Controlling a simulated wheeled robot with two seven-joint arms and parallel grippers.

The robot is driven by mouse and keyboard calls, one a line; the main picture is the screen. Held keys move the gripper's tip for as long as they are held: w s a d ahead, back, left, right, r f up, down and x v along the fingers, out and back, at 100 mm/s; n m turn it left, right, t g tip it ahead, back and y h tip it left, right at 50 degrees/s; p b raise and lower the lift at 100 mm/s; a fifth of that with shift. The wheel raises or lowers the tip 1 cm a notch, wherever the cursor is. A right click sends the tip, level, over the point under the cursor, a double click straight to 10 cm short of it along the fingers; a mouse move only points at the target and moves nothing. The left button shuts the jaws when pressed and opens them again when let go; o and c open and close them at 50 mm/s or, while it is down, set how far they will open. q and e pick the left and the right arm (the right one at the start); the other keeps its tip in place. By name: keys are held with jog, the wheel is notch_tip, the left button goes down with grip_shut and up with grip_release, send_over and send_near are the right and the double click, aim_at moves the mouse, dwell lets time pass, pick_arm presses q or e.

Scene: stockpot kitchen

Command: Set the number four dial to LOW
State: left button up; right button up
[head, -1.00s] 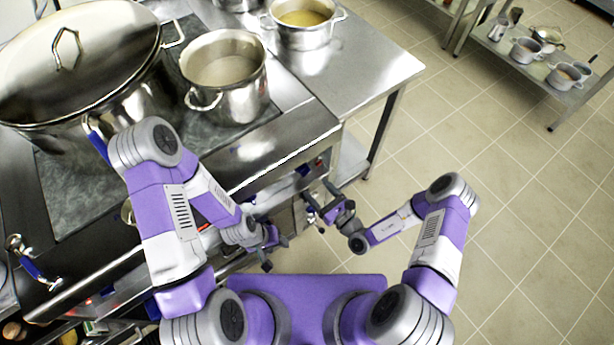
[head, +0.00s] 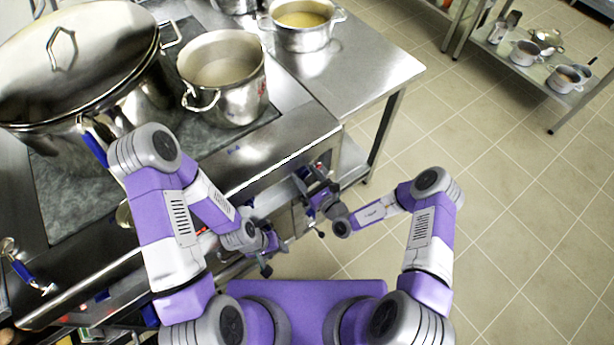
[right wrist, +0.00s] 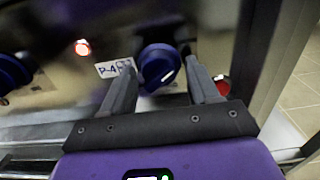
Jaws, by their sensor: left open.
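The number four dial (right wrist: 158,65) is a dark blue knob with a short white mark on its lower right. A white label reading P-4 (right wrist: 115,67) is beside it on the left. My right gripper (right wrist: 162,66) is open, with one finger on each side of the dial; I cannot tell whether either finger touches it. In the head view my right gripper (head: 312,187) is at the stove's front panel, near its right end, and hides the dial. My left gripper (head: 267,252) is open and empty, low in front of the stove.
Another blue knob (right wrist: 12,72) and a lit red lamp (right wrist: 82,47) are to the left; a red lamp (right wrist: 222,86) is right of the dial. A grey pot (head: 225,80) and a large lidded stockpot (head: 80,60) stand on the stove.

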jog(key=c, duration=0.8)
jog(key=shift+c, duration=0.2)
jog(key=shift+m, duration=0.4)
jog(key=shift+m+p, duration=0.7)
jog(key=shift+m, duration=0.3)
jog(key=m+p, duration=0.1)
jog(key=m, duration=0.1)
jog(key=shift+m, duration=0.4)
jog(key=m+p, duration=0.1)
jog(key=m, duration=0.4)
jog(key=shift+s, duration=0.1)
jog(key=shift+a, duration=0.1)
jog(key=o, duration=1.1)
jog(key=shift+c, duration=0.2)
